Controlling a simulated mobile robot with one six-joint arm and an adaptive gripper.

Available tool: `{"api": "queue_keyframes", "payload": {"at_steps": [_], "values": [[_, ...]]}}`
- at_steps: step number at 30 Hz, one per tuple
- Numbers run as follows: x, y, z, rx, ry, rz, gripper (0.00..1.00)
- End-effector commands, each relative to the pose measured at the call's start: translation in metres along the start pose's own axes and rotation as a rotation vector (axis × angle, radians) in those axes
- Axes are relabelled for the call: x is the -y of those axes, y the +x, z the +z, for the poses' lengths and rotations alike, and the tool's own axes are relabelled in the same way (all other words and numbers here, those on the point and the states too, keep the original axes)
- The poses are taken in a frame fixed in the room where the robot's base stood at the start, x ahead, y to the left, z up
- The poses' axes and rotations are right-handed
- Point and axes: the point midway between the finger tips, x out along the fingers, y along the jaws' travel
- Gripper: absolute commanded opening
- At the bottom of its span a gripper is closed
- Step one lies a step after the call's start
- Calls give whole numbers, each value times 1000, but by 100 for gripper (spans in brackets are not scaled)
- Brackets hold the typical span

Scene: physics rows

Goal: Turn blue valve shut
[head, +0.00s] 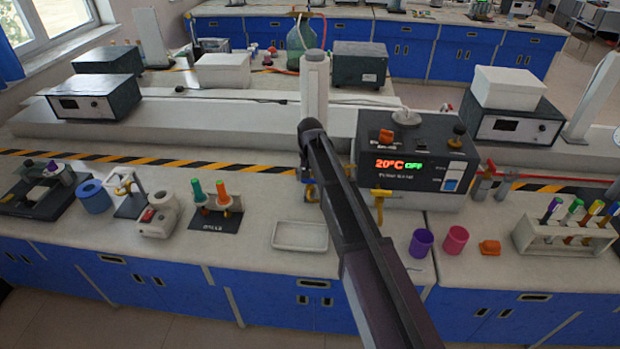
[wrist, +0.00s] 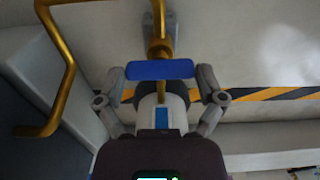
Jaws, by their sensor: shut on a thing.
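The blue valve handle (wrist: 148,70) is a flat bar in the wrist view, lying crosswise in the picture. It sits on a brass pipe fitting (wrist: 159,48). My gripper (wrist: 164,74) has one grey finger at each end of the bar and is shut on it. Brass piping (head: 310,192) shows just left of my arm there.
A heater box (head: 415,150) reading 20°C OFF stands right of my arm. A yellow-handled valve (head: 380,194) is in front of it. A white tray (head: 300,236) lies left of my arm. Purple (head: 421,243) and pink (head: 456,240) cups stand to the right.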

Motion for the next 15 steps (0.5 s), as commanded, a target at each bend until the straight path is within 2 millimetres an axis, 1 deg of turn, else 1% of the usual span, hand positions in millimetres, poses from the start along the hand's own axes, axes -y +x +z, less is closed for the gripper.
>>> {"api": "queue_keyframes", "payload": {"at_steps": [6,15], "values": [[0,0,1,2,41,0,41],[0,0,1,3,45,1,41]]}}
